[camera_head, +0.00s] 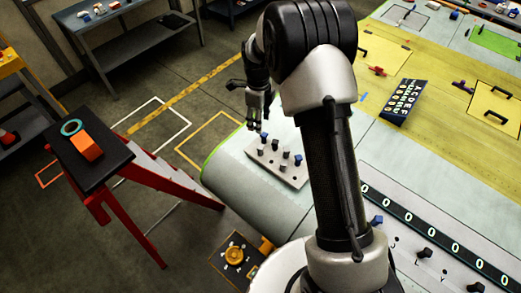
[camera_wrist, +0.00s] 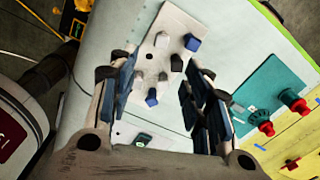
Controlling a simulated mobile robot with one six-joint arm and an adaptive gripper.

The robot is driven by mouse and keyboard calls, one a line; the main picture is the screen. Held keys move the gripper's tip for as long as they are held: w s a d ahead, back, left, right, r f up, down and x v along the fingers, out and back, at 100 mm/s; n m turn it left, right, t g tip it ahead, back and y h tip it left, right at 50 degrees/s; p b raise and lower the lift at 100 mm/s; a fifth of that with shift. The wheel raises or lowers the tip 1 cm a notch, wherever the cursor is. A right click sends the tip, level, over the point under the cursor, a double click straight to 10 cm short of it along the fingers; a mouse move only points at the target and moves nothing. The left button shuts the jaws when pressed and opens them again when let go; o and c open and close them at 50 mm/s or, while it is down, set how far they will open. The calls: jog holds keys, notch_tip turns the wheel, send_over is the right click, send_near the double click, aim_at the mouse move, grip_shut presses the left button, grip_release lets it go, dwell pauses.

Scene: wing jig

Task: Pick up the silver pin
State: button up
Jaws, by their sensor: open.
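A pale plate (camera_head: 260,164) lies near the rounded end of the big work surface and bears several upright pins, some blue and some grey. In the wrist view the plate (camera_wrist: 182,18) carries a grey pin (camera_wrist: 162,40), which looks silver, a blue pin (camera_wrist: 191,43) beside it, darker grey pins (camera_wrist: 177,63) and another blue pin (camera_wrist: 152,98). I cannot tell which grey one is meant by the silver pin. My gripper (camera_head: 257,127) hangs just over the plate's far left end. In the wrist view my gripper (camera_wrist: 164,72) is open, its fingers apart on both sides of the pins, holding nothing.
A teal plate with red knobs (camera_wrist: 265,90) lies right of the pins in the wrist view. In the head view, a black stand (camera_head: 95,175) with an orange block (camera_head: 87,146) is at left. A dark lettered panel (camera_head: 405,102) lies on the yellow surface.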

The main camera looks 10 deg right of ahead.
aim_at(261, 147)
notch_tip(261, 147, down, 12)
jog(key=b, duration=0.5)
jog(key=shift+b, duration=0.3)
jog(key=shift+d+f+b, duration=0.15)
jog(key=shift+f+b, duration=0.35)
jog(key=shift+f, duration=0.9)
jog(key=shift+d+f+b, duration=0.15)
jog(key=shift+f+b, duration=0.3)
jog(key=shift+f, duration=0.9)
jog(key=shift+r, duration=0.1)
jog(key=shift+c, duration=0.6)
grip_shut()
